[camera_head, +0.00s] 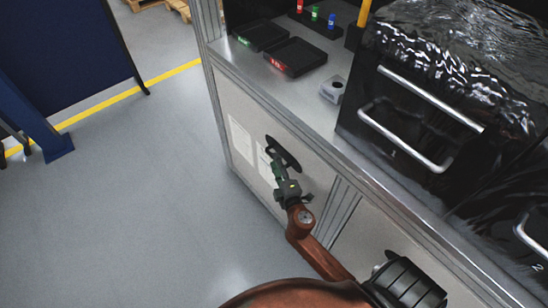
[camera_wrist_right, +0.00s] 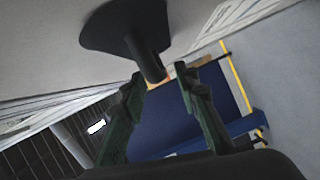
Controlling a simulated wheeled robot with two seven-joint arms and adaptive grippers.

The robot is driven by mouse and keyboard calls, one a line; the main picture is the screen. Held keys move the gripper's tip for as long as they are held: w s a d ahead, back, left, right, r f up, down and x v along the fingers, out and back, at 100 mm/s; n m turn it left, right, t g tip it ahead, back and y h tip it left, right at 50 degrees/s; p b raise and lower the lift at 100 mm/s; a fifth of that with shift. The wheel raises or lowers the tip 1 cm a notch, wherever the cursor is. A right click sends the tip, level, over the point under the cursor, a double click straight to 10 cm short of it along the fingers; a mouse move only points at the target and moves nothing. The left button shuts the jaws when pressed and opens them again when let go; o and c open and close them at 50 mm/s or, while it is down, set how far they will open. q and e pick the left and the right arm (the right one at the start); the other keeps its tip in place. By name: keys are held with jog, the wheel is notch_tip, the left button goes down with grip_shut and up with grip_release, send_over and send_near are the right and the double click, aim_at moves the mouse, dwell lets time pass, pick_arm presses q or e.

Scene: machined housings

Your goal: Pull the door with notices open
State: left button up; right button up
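The door with notices (camera_head: 225,108) is a pale cabinet panel below the worktop, with white sheets (camera_head: 240,138) on it. It looks closed. Its black handle (camera_head: 284,153) stands out from the panel, and in the right wrist view the handle (camera_wrist_right: 125,25) shows close, with a wide base and a narrower end. My right gripper (camera_head: 274,160) is at the handle. In the right wrist view its two green fingers (camera_wrist_right: 161,78) are apart, with the handle's end between or just beyond their tips. I cannot tell whether they touch it. My left gripper is not in view.
The worktop above holds black trays (camera_head: 295,56) and a small grey box (camera_head: 333,88). A dark cabinet with metal bar handles (camera_head: 405,140) stands at the right. A blue partition (camera_head: 65,50) is at the far left. The floor (camera_head: 130,190) left of the door is clear.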

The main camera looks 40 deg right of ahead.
jog(key=shift+w+d+f, duration=0.1)
jog(key=shift+w+d, duration=0.1)
jog(key=shift+w, duration=0.5)
jog(key=shift+w+d, duration=0.1)
jog(key=shift+w, duration=0.45)
jog(key=shift+w+d, duration=0.1)
jog(key=shift+d, duration=0.05)
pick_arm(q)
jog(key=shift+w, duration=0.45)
pick_arm(e)
grip_shut()
